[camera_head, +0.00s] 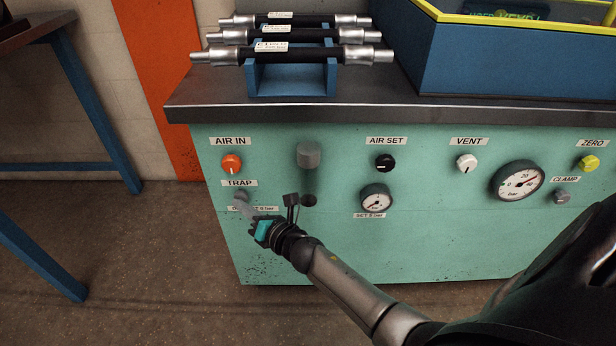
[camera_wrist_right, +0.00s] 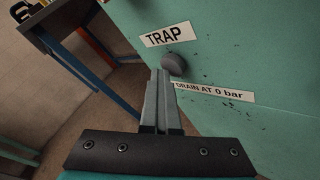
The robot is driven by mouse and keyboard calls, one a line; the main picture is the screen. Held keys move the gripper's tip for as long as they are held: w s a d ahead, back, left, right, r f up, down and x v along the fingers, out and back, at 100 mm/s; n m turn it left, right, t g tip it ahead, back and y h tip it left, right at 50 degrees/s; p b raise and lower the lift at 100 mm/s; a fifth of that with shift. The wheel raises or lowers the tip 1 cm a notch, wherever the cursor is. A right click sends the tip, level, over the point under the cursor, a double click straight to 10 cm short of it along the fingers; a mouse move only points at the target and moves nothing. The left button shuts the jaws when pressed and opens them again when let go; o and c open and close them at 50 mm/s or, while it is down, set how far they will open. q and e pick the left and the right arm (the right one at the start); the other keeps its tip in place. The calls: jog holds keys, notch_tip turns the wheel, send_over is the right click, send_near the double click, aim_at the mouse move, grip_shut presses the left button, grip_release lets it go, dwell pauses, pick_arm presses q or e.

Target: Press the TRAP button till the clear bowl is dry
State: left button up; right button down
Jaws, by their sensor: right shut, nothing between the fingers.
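The grey round TRAP button (camera_head: 240,196) is on the green panel under the TRAP label (camera_head: 239,183). In the right wrist view the button (camera_wrist_right: 175,63) sits just beyond my fingertips, slightly to their right. My right gripper (camera_head: 243,209) is shut and empty, its fingers pointing at the panel by the button; I cannot tell whether they touch it. The clear bowl (camera_head: 309,186) hangs below a grey cap (camera_head: 308,156) right of the button. It looks dark; I cannot make out any water level. My left gripper is not in view.
A "DRAIN AT 0 bar" label (camera_wrist_right: 214,92) is below the button. The orange AIR IN knob (camera_head: 232,163), black AIR SET knob (camera_head: 385,162), white VENT knob (camera_head: 467,162) and gauges (camera_head: 375,199) share the panel. Hoses (camera_head: 299,36) lie on a blue rack above.

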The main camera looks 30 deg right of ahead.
jog(key=shift+s+a, duration=0.4)
jog(key=shift+s, duration=0.35)
jog(key=shift+s+a, duration=0.45)
jog(key=shift+s, duration=0.3)
jog(key=shift+s+a, duration=0.4)
jog(key=shift+s, duration=0.35)
